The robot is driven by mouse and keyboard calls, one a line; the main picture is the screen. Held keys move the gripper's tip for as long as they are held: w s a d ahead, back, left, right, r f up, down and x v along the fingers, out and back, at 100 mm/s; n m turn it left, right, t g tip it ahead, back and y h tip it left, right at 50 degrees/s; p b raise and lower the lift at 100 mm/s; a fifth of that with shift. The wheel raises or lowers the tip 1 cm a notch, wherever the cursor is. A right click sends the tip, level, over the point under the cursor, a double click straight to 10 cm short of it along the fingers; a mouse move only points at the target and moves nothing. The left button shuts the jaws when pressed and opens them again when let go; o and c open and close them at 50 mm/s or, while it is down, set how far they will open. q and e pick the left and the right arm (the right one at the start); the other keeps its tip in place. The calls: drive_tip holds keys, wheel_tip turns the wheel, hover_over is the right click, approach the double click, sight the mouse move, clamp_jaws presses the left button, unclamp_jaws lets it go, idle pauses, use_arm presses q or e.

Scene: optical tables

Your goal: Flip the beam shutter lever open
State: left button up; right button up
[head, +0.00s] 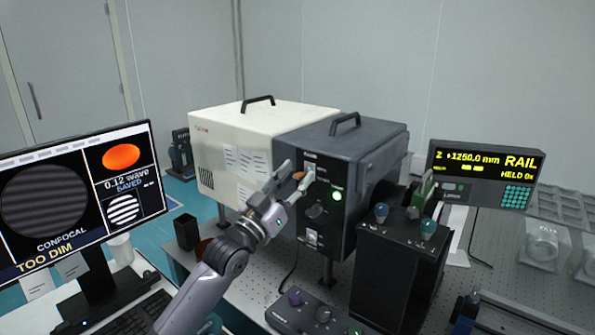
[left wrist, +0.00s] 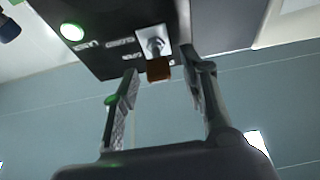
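The beam shutter lever, with an orange-brown tip (left wrist: 158,70), sticks out from a light metal plate (left wrist: 155,42) on the dark panel. In the head view the orange tip (head: 298,175) shows near the top of the dark box's front (head: 318,160). My left gripper (head: 286,180) is in front of the panel at the lever. In the left wrist view its two fingers (left wrist: 165,72) are spread apart, with the lever tip between them and a gap visible on each side. My right gripper is not in view.
A green light (head: 337,196) and a dark knob (head: 316,210) are on the same panel. A white box (head: 235,150) stands left of it. A black stand with bulb-like knobs (head: 395,250) is close at right. A monitor (head: 80,195) stands at left.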

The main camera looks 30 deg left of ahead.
use_arm(q)
drive_tip(key=shift+w+r, duration=0.2)
drive_tip(key=shift+w, duration=0.25)
drive_tip(key=shift+c, duration=0.6)
clamp_jaws()
